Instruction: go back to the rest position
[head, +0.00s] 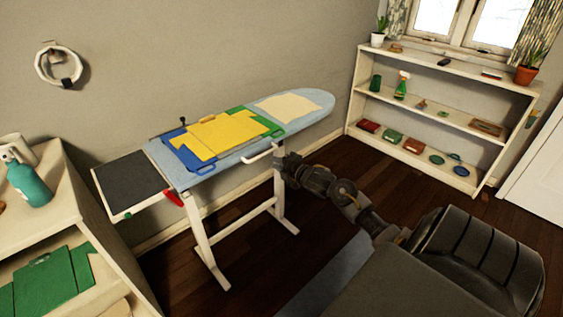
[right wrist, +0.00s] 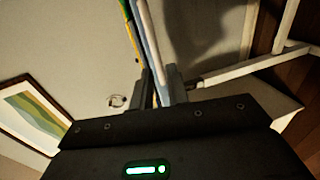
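My right gripper (head: 283,163) is beside the near edge of the ironing board (head: 318,99), close to the right end of a white handle (head: 262,156). In the right wrist view, the fingers of my right gripper (right wrist: 162,88) stand apart, with the board's white and blue edge (right wrist: 152,35) in line with the gap. I cannot tell whether they touch it. My left gripper is not in view.
A cream cloth (head: 287,106) lies at the board's far end. A shelf (head: 440,98) with plants and small things stands at the back right. Dark floor (head: 330,222) is free between.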

